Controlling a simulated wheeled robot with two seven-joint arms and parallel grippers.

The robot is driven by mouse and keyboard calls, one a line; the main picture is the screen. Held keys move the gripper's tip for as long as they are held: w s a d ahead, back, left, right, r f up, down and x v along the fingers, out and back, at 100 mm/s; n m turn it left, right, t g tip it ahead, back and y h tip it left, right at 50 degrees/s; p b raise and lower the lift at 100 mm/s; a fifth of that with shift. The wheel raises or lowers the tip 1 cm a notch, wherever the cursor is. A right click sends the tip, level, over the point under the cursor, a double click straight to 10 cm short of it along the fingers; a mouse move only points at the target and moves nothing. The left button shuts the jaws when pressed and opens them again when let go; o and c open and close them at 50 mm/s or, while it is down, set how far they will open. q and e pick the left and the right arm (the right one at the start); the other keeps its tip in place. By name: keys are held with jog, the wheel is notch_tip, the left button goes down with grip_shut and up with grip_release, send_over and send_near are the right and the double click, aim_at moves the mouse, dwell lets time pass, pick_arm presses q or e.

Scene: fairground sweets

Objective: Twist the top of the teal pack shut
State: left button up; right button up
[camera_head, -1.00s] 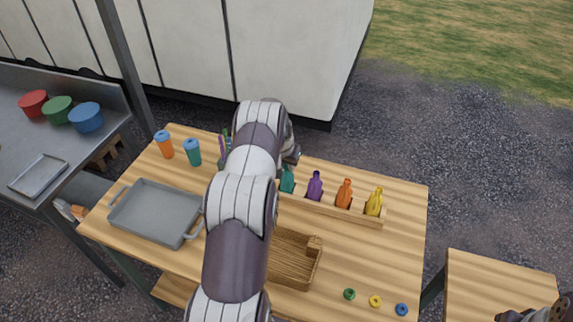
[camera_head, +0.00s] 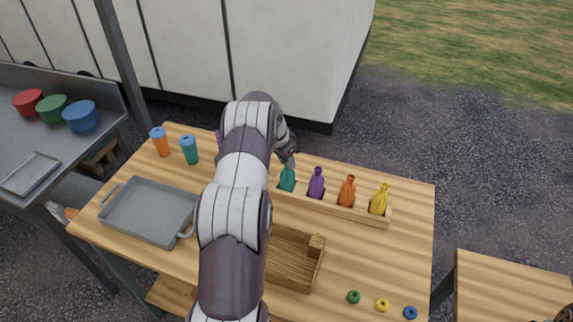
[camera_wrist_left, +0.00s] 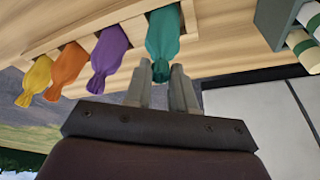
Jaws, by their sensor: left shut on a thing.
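The teal pack (camera_head: 287,181) stands in the wooden rack (camera_head: 335,212), at the left end of the row of packs that I can see. In the left wrist view the teal pack (camera_wrist_left: 163,32) has a rounded body that narrows to a top. My left gripper (camera_wrist_left: 161,75) has its two fingers on either side of that narrow top and is shut on it. In the head view my left gripper (camera_head: 288,160) is just above the teal pack, partly hidden by my own arm. My right gripper (camera_head: 566,312) barely shows at the bottom right corner.
Purple (camera_head: 316,183), orange (camera_head: 347,191) and yellow (camera_head: 379,199) packs share the rack. A brown wooden box (camera_head: 318,262) and a grey tray (camera_head: 150,235) lie nearer. Orange (camera_head: 160,144) and teal (camera_head: 190,151) cups stand at the back left. Small rings (camera_head: 382,304) lie at the front right.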

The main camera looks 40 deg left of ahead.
pick_arm(q)
jog(key=m+b, duration=0.2)
jog(key=shift+f+m+h, duration=0.3)
jog(key=shift+d+r+m+g+h+b, duration=0.15)
jog(key=shift+m+g+h+b, duration=0.25)
jog(key=shift+m, duration=0.5)
jog(key=o, duration=0.7)
jog(key=shift+c, duration=0.2)
notch_tip(320, 180, up, 6)
jog(key=p, duration=0.4)
jog(key=shift+f+p, duration=0.25)
jog(key=shift+p, duration=0.15)
jog(key=shift+f, duration=0.1)
